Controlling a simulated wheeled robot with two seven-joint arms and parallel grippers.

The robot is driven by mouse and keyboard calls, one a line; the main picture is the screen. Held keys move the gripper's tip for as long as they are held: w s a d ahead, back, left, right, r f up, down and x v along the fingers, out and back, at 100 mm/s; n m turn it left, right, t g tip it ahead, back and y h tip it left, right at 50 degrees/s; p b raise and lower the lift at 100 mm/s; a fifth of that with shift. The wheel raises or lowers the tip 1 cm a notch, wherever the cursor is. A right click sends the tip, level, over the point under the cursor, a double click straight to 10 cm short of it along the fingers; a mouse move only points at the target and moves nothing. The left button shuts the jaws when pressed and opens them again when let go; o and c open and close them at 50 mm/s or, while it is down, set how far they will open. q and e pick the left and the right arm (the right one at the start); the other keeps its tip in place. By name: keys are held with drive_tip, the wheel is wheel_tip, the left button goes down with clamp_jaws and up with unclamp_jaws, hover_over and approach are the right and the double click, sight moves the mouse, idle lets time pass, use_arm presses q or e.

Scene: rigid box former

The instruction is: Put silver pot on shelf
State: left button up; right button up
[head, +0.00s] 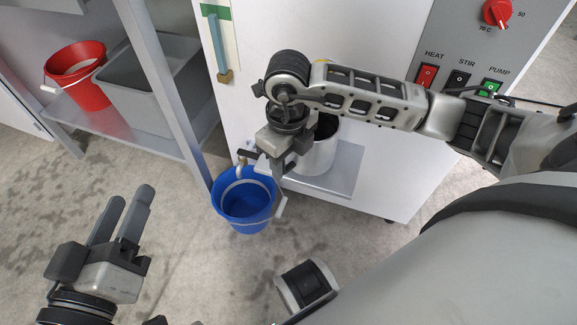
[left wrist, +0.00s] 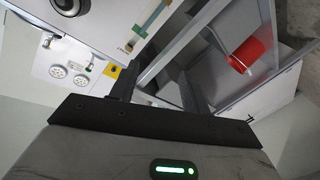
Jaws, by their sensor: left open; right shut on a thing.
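The silver pot (head: 318,158) is a light metal cylinder, upright, at the front of the white cabinet. It stands on or just over a small metal shelf (head: 346,165); I cannot tell whether they touch. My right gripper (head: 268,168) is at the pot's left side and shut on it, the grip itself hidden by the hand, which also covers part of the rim. My left gripper (head: 128,212) is open and empty over the floor at lower left; its fingers also show in the left wrist view (left wrist: 160,92).
A blue bucket (head: 246,203) is just below my right gripper. A grey rack (head: 120,128) at left holds a red bucket (head: 78,82) and a grey bin (head: 140,88). The cabinet's control panel (head: 462,50) has switches and a red knob.

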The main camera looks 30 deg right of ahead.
wheel_tip(320, 180, down, 3)
drive_tip(key=shift+w+d+r+b, duration=0.1)
drive_tip(key=shift+r+b, duration=0.05)
drive_tip(key=shift+b, duration=0.35)
use_arm(q)
drive_tip(key=r, duration=0.1)
drive_tip(key=w+r+m+t, duration=0.1)
drive_tip(key=r+t, duration=0.1)
drive_tip(key=shift+w+a+r+m+h, duration=0.15)
drive_tip(key=shift+w+a+m+h, duration=0.15)
drive_tip(key=shift+w+m, duration=0.1)
drive_tip(key=shift+r+t, duration=0.15)
drive_tip(key=shift+t, duration=0.15)
use_arm(e)
drive_tip(key=o, duration=1.4)
drive_tip(key=shift+o, duration=0.2)
